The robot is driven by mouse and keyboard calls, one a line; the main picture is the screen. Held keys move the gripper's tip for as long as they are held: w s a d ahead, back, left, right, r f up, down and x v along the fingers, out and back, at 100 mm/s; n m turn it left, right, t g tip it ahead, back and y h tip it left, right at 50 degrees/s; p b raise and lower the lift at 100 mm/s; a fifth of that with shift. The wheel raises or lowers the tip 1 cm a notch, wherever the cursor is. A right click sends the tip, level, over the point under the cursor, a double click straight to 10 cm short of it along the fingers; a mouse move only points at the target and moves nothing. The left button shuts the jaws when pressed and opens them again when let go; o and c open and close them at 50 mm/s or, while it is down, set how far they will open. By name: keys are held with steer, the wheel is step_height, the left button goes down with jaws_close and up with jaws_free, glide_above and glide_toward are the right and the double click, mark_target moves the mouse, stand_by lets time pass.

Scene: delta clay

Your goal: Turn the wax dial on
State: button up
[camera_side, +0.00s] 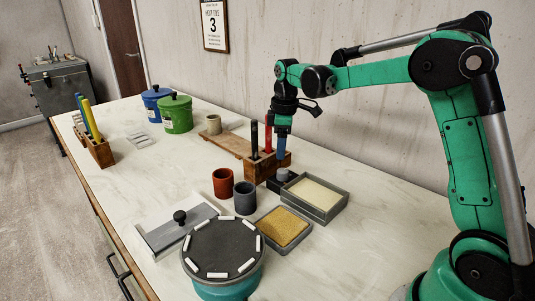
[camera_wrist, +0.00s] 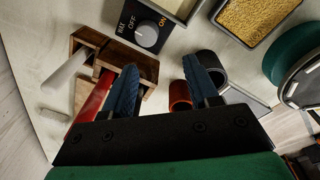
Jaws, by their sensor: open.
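The wax dial (camera_wrist: 146,34) is a round grey knob on a black box marked WAX, OFF and ON, at the top of the wrist view. OFF is on its left and orange ON on its right; I cannot tell surely which way the knob points. In the side view the dial (camera_side: 283,175) sits beside the wooden tool holder and the cream-filled tray. My gripper (camera_side: 282,148) hangs above it, close to the holder. In the wrist view my gripper (camera_wrist: 163,85) has its blue fingers apart, with nothing between them and the dial beyond their tips.
The wooden holder (camera_side: 258,170) with upright black and red tools stands close to my fingers. A cream-filled tray (camera_side: 340,205), a gold-filled tray (camera_side: 303,243), a red cup (camera_side: 223,182) and a grey cup (camera_side: 245,197) are nearby. A round turntable (camera_side: 222,250) stands in front.

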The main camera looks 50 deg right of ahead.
mark_target(283, 170)
steer(key=d+f, duration=0.1)
steer(key=w+d+f+n, duration=0.1)
steer(key=shift+f+g, duration=0.35)
steer(key=shift+g, duration=0.05)
steer(key=shift+f, duration=2.7)
jaws_close()
